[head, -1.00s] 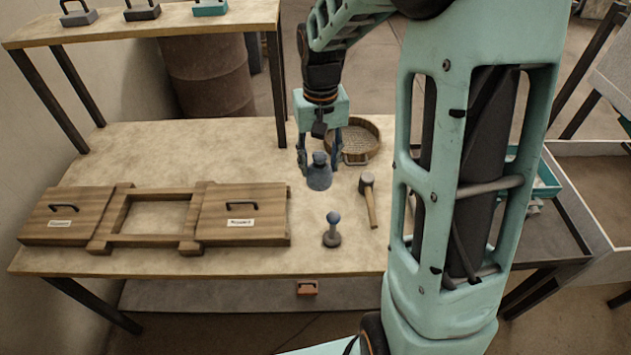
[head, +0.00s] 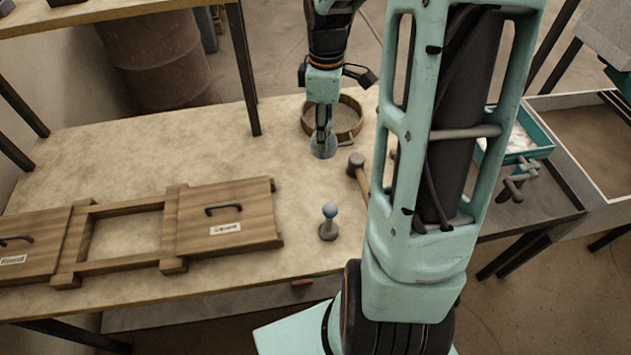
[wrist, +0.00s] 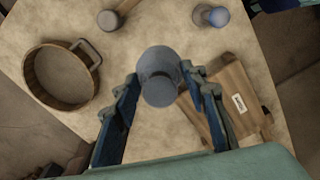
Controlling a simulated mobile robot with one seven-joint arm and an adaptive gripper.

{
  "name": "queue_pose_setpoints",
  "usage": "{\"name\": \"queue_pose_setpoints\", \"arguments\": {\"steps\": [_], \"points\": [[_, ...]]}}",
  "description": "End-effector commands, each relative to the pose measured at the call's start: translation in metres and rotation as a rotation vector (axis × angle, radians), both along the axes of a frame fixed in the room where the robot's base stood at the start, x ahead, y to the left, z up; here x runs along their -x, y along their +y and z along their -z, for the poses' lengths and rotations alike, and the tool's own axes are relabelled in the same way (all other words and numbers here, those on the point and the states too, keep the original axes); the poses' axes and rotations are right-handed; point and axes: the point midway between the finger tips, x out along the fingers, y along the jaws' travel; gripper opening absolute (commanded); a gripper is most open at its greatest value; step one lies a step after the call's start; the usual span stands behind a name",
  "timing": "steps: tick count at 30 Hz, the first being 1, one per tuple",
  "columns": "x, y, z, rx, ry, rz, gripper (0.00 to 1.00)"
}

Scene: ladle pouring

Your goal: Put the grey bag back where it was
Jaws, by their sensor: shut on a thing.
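The grey bag (head: 323,146) is a small blue-grey sack with a narrowed neck. My gripper (head: 323,122) is shut on it, with the fingers at its neck. In the wrist view the bag (wrist: 160,70) sits between the two dark blue fingers of the gripper (wrist: 165,100). In the head view it overlaps the near edge of the round sieve; I cannot tell its exact height over the table (head: 200,140). Its underside is hidden.
The round wooden sieve (head: 306,122) is just behind the bag. A mallet (head: 357,168) lies to the right, and a blue-topped knob (head: 329,218) stands nearer. A wooden frame with lidded panels (head: 225,228) is at left. The table's back left is clear.

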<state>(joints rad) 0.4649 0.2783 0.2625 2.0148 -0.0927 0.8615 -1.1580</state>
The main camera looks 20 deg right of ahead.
Motion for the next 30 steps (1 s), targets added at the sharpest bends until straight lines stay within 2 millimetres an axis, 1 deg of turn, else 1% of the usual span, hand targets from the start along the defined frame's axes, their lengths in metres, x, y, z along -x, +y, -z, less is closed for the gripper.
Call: {"name": "queue_pose_setpoints", "arguments": {"steps": [1,6,18,21,25,28,30], "points": [[0.003,-0.008,0.006,0.0,0.0,-0.064,0.14],[0.012,-0.03,0.018,-0.001,-0.002,-0.315,0.14],[0.037,-0.078,0.041,0.001,-0.003,-0.89,0.14],[0.042,-0.086,0.045,0.001,-0.003,-1.001,0.14],[0.047,-0.093,0.049,0.001,-0.004,-1.098,0.14],[0.047,-0.094,0.05,0.001,-0.004,-1.137,0.14],[0.044,-0.091,0.053,-0.001,-0.004,-1.152,0.14]]}}
